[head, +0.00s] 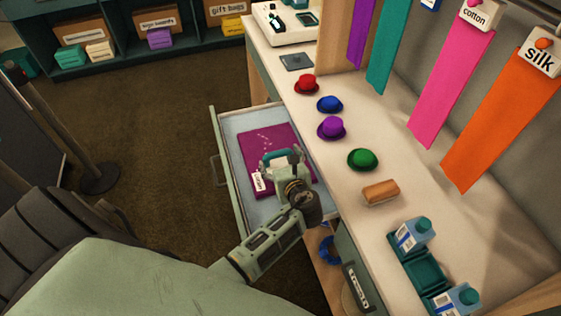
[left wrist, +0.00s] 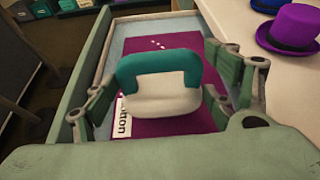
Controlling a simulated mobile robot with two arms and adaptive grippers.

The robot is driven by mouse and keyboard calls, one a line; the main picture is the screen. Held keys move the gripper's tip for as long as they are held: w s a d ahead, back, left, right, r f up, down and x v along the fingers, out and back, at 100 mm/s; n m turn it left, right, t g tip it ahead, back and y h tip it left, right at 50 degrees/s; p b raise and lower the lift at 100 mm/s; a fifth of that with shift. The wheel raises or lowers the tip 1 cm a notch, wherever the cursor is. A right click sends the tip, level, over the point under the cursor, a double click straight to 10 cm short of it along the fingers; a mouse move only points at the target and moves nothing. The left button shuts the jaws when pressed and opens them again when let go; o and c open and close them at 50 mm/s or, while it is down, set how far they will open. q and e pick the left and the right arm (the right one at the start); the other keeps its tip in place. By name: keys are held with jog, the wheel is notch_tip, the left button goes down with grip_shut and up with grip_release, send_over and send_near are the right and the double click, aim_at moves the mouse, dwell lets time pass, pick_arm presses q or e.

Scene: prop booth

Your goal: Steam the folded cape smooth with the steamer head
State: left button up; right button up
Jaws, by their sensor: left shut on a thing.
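The folded cape (head: 258,143) is a magenta cloth lying flat in an open drawer (head: 225,165), with small pale marks near its far part. A white tag on it reads partly "otton" in the left wrist view, where the cape (left wrist: 190,60) shows too. My left gripper (head: 284,168) is shut on the steamer head (head: 276,157), white with a teal handle. The steamer head (left wrist: 160,92) is over the cape and hides its middle; I cannot tell whether they touch. My right gripper is not in view.
The counter beside the drawer holds red, blue, purple (head: 331,128) and green (head: 363,159) hats, a brown block (head: 380,192) and a teal tray with blue bottles (head: 415,235). Coloured cloth strips hang at the right. Open floor lies left of the drawer, with a post (head: 98,178).

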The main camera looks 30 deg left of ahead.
pick_arm(q)
jog(key=shift+w+a+r, duration=0.25)
jog(key=shift+w+a, duration=0.4)
jog(key=shift+a, duration=0.1)
jog(key=shift+w+a, duration=1.2)
jog(key=shift+a, duration=0.2)
jog(key=w+a+b, duration=0.2)
jog(key=w+a, duration=0.6)
jog(key=a, duration=0.2)
jog(key=shift+w+a+b, duration=0.15)
jog(key=shift+w+b, duration=0.2)
jog(key=shift+b, duration=0.05)
dwell(0.4)
dwell(1.1)
dwell(0.4)
